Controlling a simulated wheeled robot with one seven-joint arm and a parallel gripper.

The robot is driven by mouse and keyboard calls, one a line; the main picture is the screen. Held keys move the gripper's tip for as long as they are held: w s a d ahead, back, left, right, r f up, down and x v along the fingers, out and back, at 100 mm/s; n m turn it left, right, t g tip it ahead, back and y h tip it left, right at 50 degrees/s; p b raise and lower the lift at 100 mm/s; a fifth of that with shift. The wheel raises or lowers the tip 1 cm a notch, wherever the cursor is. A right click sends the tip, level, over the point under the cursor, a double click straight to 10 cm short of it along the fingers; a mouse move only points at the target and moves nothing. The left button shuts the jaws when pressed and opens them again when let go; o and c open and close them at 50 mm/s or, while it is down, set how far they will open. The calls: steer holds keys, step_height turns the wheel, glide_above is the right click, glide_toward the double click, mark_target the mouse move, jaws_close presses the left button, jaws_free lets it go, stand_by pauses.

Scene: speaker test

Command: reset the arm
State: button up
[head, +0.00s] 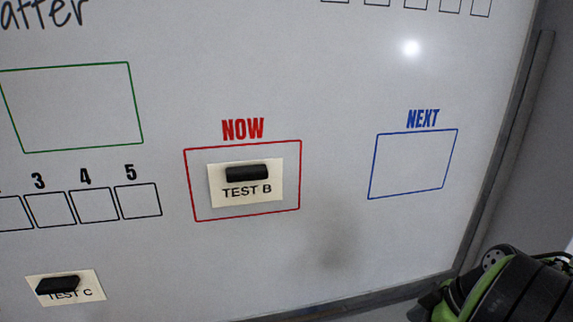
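My gripper does not show in the head view, and neither does an arm link that I can make out for sure. The head view faces a whiteboard (345,210). A cream card reading "TEST B" (219,201), with a black bar-shaped piece (247,173) on its upper part, is inside the red box under "NOW". A second cream card, "TEST C" (90,280), is at the lower left with a black piece (58,284) partly covering its lettering.
The blue box (412,165) under "NEXT" is empty. The green box (72,108) at the upper left and the visible numbered boxes (93,205) are also empty. A green and black object (505,290) is at the lower right, beside the board's grey frame (508,145).

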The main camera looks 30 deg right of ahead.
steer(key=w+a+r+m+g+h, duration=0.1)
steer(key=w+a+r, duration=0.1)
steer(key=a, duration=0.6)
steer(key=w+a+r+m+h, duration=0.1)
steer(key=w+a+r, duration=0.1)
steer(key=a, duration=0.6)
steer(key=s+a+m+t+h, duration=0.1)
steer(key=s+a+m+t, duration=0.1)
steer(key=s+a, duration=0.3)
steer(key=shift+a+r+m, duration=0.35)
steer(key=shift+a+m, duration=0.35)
